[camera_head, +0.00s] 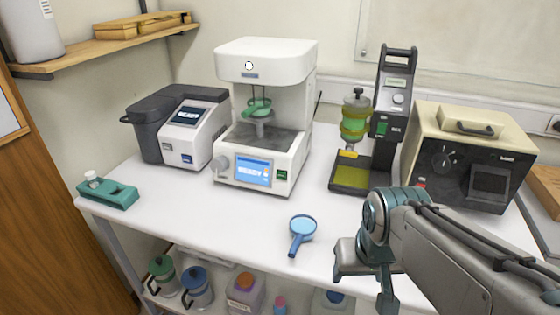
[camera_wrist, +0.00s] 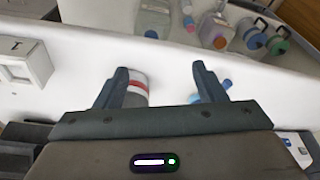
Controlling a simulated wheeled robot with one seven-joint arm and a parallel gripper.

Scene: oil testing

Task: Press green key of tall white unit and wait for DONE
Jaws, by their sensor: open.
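The tall white unit (camera_head: 266,62) stands at the back middle of the white bench. Its front carries a lit blue screen (camera_head: 253,171) that appears to read READY. The small green key (camera_head: 282,175) is right of the screen, and a grey knob is left of it. A green cup-like part sits inside its open bay. My gripper (camera_head: 365,282) is over the front edge of the bench, right of and nearer than the unit, well apart from the key. In the wrist view my gripper (camera_wrist: 160,78) has its two fingers spread, with nothing held between them.
A blue round-headed tool (camera_head: 302,229) lies on the bench before the unit. A grey-and-white device (camera_head: 195,125) is left, a green holder (camera_head: 108,193) far left. A black stand (camera_head: 390,120) and beige box (camera_head: 470,135) are right. Jugs and bottles (camera_head: 243,292) sit below.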

